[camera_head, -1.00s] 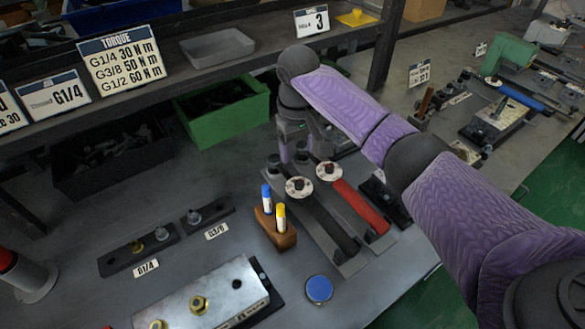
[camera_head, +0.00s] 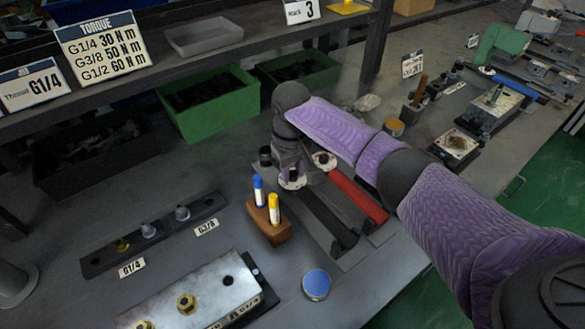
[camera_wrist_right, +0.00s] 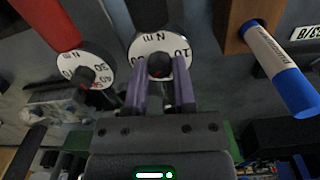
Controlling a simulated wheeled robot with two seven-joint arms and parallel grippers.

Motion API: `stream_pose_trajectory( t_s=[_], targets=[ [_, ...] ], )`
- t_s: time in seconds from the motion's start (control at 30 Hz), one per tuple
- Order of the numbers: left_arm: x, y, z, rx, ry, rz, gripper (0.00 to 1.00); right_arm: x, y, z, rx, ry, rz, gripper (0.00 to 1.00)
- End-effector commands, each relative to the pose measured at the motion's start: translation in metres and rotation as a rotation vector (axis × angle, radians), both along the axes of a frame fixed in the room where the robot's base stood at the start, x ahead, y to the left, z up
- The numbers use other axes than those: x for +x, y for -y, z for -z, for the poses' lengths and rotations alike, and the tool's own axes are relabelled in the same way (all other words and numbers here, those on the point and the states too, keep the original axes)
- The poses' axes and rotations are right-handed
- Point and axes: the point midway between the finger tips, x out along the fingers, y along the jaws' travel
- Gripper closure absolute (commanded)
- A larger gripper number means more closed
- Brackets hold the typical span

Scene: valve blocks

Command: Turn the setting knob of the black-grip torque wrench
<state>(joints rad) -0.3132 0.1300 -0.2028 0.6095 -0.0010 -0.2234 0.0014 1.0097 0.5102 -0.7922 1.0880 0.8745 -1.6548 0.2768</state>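The black-grip torque wrench (camera_head: 328,219) lies beside a red-grip torque wrench (camera_head: 358,196). My right gripper (camera_wrist_right: 160,80) points down over the dial end of the black-grip wrench. In the right wrist view its purple fingers stand on both sides of the dark setting knob (camera_wrist_right: 160,66), in the middle of a white N m dial (camera_wrist_right: 148,44). In the head view my wrist hides the knob and most of that dial (camera_head: 291,181). The red wrench's dial (camera_head: 324,161) is free. My left gripper is not in view.
A wooden holder (camera_head: 268,228) with a blue and a yellow marker stands close left of the black-grip wrench. A blue round tin (camera_head: 316,285) and a metal valve block (camera_head: 195,298) lie nearer. Green bins (camera_head: 212,103) stand behind. The bench between bins and wrenches is mostly clear.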

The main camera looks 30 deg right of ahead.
Motion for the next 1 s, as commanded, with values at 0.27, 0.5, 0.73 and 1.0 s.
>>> stream_pose_trajectory(
  t_s=[0.27,0.5,0.73,1.0],
  targets=[
    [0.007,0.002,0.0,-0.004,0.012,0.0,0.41,0.0,0.0,0.0,0.0,0.0,-0.002,1.0],
    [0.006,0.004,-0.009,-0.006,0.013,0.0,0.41,-0.001,0.0,-0.002,0.0,-0.003,-0.06,1.0],
    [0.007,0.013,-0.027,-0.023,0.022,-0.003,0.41,-0.001,0.0,-0.004,0.001,-0.002,-0.223,1.0],
    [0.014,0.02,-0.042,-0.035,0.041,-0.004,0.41,-0.001,0.0,-0.002,0.001,-0.002,-0.466,1.0]
  ],
)
